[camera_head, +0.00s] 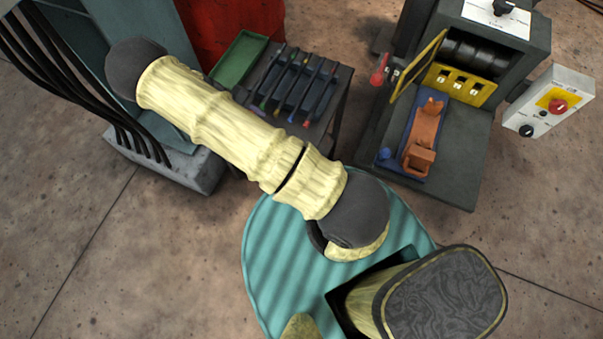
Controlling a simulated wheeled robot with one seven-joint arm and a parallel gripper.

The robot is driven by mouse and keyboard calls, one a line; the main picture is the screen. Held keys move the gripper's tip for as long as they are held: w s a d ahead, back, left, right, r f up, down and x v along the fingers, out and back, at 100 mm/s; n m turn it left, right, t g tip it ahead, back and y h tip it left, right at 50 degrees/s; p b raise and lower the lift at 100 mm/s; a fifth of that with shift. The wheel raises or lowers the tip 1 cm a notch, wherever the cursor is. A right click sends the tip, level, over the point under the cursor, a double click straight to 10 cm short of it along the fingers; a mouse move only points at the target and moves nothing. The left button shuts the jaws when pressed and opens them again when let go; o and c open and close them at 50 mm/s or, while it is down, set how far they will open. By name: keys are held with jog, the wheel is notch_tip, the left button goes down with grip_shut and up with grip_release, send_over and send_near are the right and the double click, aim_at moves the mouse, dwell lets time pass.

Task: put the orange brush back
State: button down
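A dark rack (318,104) stands at top centre and holds several slim dark sticks that look like brushes, with small coloured ends. The ends are too small for me to tell for sure which one is orange. An orange tool-like piece (424,130) lies on a blue pad (388,163) in front of the dark machine; I cannot tell whether it is a brush. My pale yellow arm crosses the left and middle of the view. My gripper does not show, so whether it holds anything is hidden.
A green tray (239,60) sits left of the rack. The dark machine (476,145) has a raised yellow-edged guard (417,68). A control box (549,101) with a red knob stands at right. Black cables (75,75) hang at upper left. Lower-left floor is clear.

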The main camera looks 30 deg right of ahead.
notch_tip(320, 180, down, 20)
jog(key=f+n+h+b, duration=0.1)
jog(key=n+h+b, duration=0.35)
jog(key=b, duration=1.35)
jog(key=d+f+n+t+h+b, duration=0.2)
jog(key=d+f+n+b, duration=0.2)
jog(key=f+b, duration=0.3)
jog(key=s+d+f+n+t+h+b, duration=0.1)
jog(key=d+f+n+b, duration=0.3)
jog(key=b, duration=1.4)
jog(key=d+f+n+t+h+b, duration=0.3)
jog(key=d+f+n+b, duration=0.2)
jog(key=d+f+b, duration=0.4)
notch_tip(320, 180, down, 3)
jog(key=b, duration=0.3)
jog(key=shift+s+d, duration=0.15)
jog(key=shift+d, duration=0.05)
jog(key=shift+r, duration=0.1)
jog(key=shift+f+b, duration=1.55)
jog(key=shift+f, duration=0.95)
